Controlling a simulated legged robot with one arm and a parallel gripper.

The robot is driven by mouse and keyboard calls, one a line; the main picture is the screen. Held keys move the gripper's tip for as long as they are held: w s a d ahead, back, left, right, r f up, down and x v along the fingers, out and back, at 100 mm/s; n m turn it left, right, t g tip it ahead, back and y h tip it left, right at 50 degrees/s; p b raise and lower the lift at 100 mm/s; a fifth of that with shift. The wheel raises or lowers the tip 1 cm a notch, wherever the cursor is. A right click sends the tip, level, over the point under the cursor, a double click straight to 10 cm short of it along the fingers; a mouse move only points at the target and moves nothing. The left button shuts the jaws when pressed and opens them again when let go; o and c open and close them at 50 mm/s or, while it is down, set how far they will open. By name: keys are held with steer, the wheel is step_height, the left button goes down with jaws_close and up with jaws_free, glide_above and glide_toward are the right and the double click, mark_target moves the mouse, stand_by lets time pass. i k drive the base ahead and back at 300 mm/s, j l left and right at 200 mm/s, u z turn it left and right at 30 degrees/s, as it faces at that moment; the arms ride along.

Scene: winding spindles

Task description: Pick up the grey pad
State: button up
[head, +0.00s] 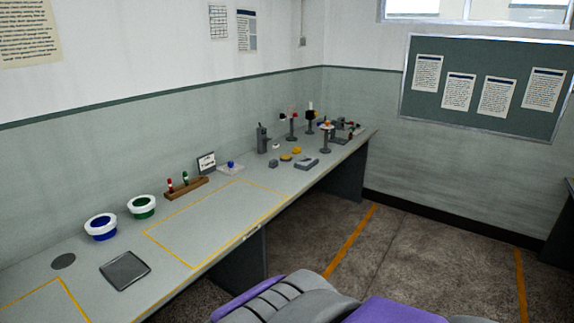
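Several grey items on the long bench could be the grey pad, and I cannot tell for certain which is meant. A dark grey square, flat piece (124,269) with a paler rim lies near the front edge at the left. A flat round grey disc (63,261) lies to its left, towards the wall. A small flat grey block (306,163) lies farther along the bench, near its front edge, with a smaller grey piece (273,163) to its left. My gripper is not in view.
The bench (90,245) runs along the left wall. White bowls with blue (101,227) and green (143,206) insides and a wooden rack (185,187) stand at the back. An orange-outlined area (215,220) is bare. Spindle stands (326,139) crowd the far end.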

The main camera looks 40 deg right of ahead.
mark_target(274, 163)
steer(key=z, duration=1.15)
steer(key=i+l+u, duration=0.15)
steer(key=i+l, duration=0.15)
steer(key=i, duration=0.3)
steer(key=i+l+u, duration=0.2)
steer(key=i+l, duration=0.2)
steer(key=i, duration=0.2)
steer(key=i+l+u, duration=0.15)
steer(key=i+l, duration=0.35)
steer(key=i+l+u, duration=0.2)
steer(key=i+l, duration=0.35)
steer(key=i+l+u, duration=0.15)
steer(key=i+l, duration=0.35)
steer(key=i+l+u, duration=0.2)
steer(key=i+l, duration=0.25)
steer(key=l, duration=0.35)
